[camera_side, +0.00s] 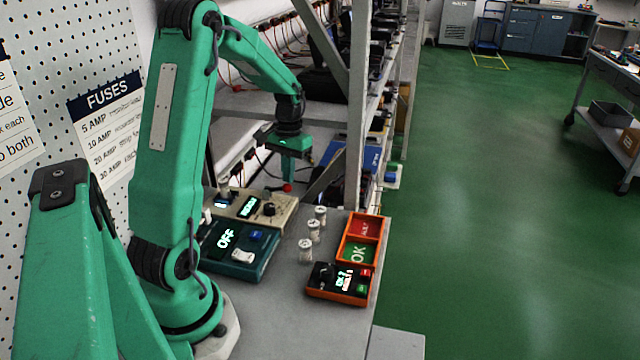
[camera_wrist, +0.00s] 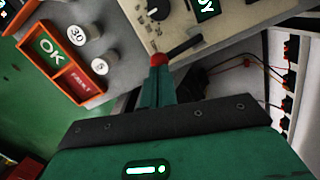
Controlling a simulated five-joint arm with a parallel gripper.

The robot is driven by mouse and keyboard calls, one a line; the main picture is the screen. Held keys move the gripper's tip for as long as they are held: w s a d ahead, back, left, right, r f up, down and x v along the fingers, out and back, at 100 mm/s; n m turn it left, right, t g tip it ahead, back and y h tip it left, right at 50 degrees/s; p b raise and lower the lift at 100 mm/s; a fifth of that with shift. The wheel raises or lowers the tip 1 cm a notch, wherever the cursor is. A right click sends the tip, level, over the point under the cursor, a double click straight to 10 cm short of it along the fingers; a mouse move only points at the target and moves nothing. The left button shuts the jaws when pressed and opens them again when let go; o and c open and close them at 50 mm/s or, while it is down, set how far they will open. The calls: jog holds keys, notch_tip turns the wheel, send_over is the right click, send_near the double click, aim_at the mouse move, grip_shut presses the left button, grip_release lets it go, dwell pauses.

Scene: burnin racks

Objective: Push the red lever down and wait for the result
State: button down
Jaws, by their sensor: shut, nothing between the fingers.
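The red lever's ball knob (camera_side: 287,187) shows at the right end of the beige tester (camera_side: 284,207), just below my gripper (camera_side: 289,176). In the wrist view the red knob (camera_wrist: 158,59) lies right at the tips of my gripper (camera_wrist: 157,72), whose fingers are shut together with nothing between them. I cannot tell whether the fingertips touch the knob.
A teal box (camera_side: 262,263) with an OFF screen stands nearer. An orange tray (camera_side: 345,236) has FAULT and OK compartments. A small black-and-orange device (camera_side: 325,283) lies in front. A grey rack post (camera_side: 356,120) rises behind.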

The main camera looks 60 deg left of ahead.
jog(key=shift+f, duration=0.1)
dwell(0.3)
jog(key=shift+f, duration=1.05)
jog(key=w, duration=0.1)
jog(key=w+a+r, duration=0.1)
jog(key=shift+w+a+r, duration=0.1)
jog(key=shift+w+a, duration=0.15)
jog(key=shift+w, duration=0.05)
notch_tip(320, 180, up, 8)
jog(key=shift+w+a, duration=0.25)
jog(key=shift+w, duration=0.05)
jog(key=shift+d, duration=0.1)
